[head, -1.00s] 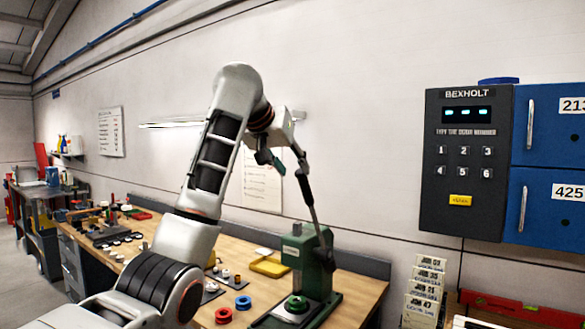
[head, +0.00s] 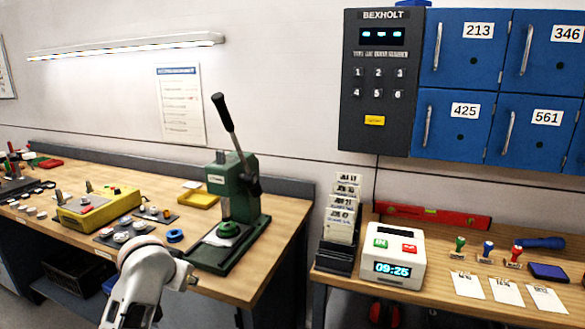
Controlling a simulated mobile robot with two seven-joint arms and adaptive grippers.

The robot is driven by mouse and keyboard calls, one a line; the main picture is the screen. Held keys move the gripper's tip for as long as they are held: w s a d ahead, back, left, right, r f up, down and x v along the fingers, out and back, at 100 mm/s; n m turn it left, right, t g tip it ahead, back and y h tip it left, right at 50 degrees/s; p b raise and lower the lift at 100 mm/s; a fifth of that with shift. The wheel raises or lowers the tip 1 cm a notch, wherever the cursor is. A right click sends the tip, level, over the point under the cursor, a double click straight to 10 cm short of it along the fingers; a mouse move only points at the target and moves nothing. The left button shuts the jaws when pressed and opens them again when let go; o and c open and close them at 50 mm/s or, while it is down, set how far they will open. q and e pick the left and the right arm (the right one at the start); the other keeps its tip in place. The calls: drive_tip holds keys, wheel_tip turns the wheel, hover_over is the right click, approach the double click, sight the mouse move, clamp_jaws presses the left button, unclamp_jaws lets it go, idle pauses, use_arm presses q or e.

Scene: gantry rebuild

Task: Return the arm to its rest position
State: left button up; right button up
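My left arm (head: 140,285) comes in at the bottom of the head view, low in front of the workbench. Its white, rounded link hides part of the bench edge. A small piece of what looks like my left gripper (head: 189,280) shows at the arm's right side, too little to tell its opening. It is apart from the green lever press (head: 240,190), whose black lever (head: 223,112) stands up, tilted to the left. My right gripper is not in view.
The wooden bench (head: 272,235) holds a yellow box (head: 98,210), a yellow tray (head: 198,198) and a blue ring (head: 175,236). To the right are a card rack (head: 342,215), a white time clock (head: 392,255), stamps and blue lockers (head: 460,50). Open space separates the two benches.

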use_arm(q)
drive_tip(key=s+a+f+m+y, duration=0.1)
drive_tip(key=s+a+f, duration=0.1)
drive_tip(key=s+f, duration=0.55)
drive_tip(key=s+a+f+m+y, duration=0.1)
drive_tip(key=s+a+f, duration=0.3)
drive_tip(key=s, duration=0.6)
drive_tip(key=s+a+f+m+g+y, duration=0.1)
drive_tip(key=s, duration=0.7)
drive_tip(key=s+a+f+m, duration=0.1)
drive_tip(key=s+m, duration=0.1)
drive_tip(key=s, duration=0.6)
drive_tip(key=d+f+n+t+h, duration=0.3)
drive_tip(key=d+f+h, duration=0.3)
drive_tip(key=d+f, duration=0.8)
wheel_tip(320, 180, down, 3)
drive_tip(key=shift+w+r, duration=0.15)
drive_tip(key=shift+w, duration=0.2)
